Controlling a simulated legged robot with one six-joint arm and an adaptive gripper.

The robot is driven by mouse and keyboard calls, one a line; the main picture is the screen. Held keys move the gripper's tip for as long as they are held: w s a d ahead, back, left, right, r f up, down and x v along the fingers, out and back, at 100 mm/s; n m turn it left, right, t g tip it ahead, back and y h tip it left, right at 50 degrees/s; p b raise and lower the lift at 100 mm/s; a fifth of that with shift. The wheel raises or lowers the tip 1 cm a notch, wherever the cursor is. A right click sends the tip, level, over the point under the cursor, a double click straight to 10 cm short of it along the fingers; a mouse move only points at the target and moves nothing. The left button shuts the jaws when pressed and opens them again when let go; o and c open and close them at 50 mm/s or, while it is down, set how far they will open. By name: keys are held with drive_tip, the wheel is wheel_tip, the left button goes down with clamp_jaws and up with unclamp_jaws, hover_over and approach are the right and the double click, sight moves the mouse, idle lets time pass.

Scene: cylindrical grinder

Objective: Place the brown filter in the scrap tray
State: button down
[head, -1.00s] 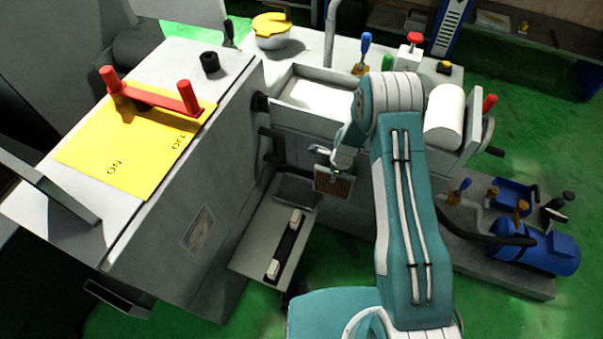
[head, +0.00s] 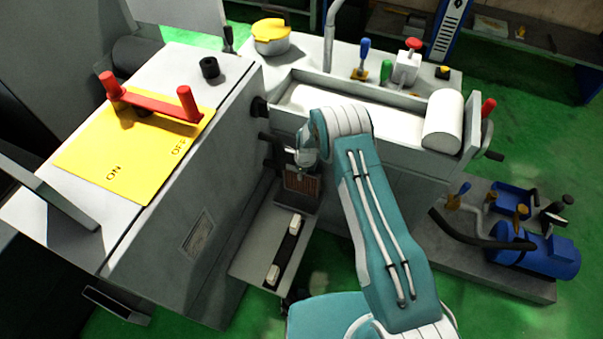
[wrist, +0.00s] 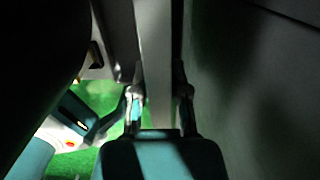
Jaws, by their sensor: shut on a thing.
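The brown filter (head: 302,184) is a small grey-framed block with a brown, grid-like face, seen in the head view beside the machine's front wall. My gripper (head: 303,157) is above it and shut on its upper part. In the wrist view, my gripper (wrist: 161,93) has a finger on each side of a long grey piece (wrist: 155,50), seemingly the filter's frame; its brown face is hidden there. In the head view the filter appears over the back end of a low grey shelf (head: 252,252); whether they touch is unclear. I cannot tell which part is the scrap tray.
The machine's tall grey side wall (head: 205,215) stands close on the left. Two white blocks on a dark strip (head: 285,250) lie on the low shelf. A grey trough (head: 395,97) runs behind my arm. A blue motor (head: 545,252) sits at the right. Green floor is open nearby.

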drive_tip(key=c, duration=0.6)
unclamp_jaws()
drive_tip(key=s+d+r+n+t, duration=0.1)
drive_tip(key=d+r+n, duration=0.2)
drive_tip(key=r, duration=1.2)
drive_tip(key=s+d+r+n, duration=0.2)
drive_tip(key=d+r, duration=0.1)
drive_tip(key=r, duration=1.1)
drive_tip(key=s+d+r+n+t, duration=0.1)
drive_tip(key=s+d+r+n, duration=0.15)
drive_tip(key=r, duration=0.35)
drive_tip(key=s+d+r+n, duration=0.1)
drive_tip(key=s+r+n, duration=0.25)
drive_tip(key=r, duration=0.25)
drive_tip(key=s+d+r+n+t, duration=0.1)
drive_tip(key=s+d+r+n, duration=0.1)
drive_tip(key=s, duration=0.6)
drive_tip(key=s+d+r+n+t+h, duration=0.1)
drive_tip(key=s+d+r+n, duration=0.2)
drive_tip(key=s, duration=0.6)
drive_tip(key=s+d+r+n+t, duration=0.1)
drive_tip(key=s+d+r+n, duration=0.1)
drive_tip(key=s+r+n, duration=0.3)
drive_tip(key=shift+s+d+n, duration=0.15)
drive_tip(key=shift+s+n, duration=0.1)
drive_tip(key=shift+s, duration=0.6)
drive_tip(key=shift+s+d+n, duration=0.1)
drive_tip(key=shift+s+n, duration=0.15)
drive_tip(key=shift+s, duration=0.55)
